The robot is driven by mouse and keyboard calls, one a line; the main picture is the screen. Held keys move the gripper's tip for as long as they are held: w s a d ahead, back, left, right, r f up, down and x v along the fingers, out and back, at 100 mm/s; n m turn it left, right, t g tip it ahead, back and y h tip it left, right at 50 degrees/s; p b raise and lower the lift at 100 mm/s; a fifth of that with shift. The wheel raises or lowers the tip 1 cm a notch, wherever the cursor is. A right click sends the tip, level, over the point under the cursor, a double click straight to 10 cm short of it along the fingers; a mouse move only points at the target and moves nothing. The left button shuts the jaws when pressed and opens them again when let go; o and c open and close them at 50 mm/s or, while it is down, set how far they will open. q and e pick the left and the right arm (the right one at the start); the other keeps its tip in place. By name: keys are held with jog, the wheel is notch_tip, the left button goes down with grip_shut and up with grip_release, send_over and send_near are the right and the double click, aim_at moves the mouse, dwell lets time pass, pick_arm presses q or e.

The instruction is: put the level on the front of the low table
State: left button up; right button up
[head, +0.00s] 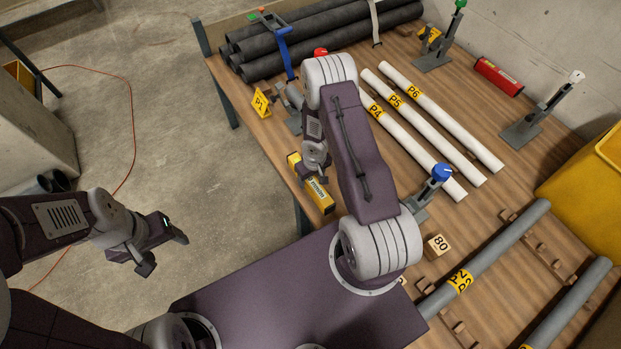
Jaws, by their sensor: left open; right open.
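I cannot tell for sure whether this table is the low table. My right gripper (316,172) is open, right over the yellow bar and partly hiding it. I cannot tell whether they touch. My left gripper (165,256) is open and empty, above the concrete floor to the left of the table.
Dark pipes (320,35) are stacked at the back. White pipes (430,120) lie mid-table, with a blue-knobbed stand (438,178) near their front ends. Grey pipes (495,255) rest on wooden racks at right.

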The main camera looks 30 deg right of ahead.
notch_tip(320, 180, up, 9)
jog(key=s+p, duration=0.1)
jog(key=p, duration=0.4)
notch_tip(320, 180, up, 11)
jog(key=h, duration=0.1)
send_over(313, 183)
pick_arm(q)
notch_tip(313, 183, up, 7)
jog(key=shift+f, duration=0.15)
pick_arm(e)
jog(key=s+a+r+m+y, duration=0.1)
jog(key=s+a+r, duration=0.6)
jog(key=s+r, duration=0.4)
jog(key=shift+a, duration=0.3)
jog(key=shift+r, duration=0.1)
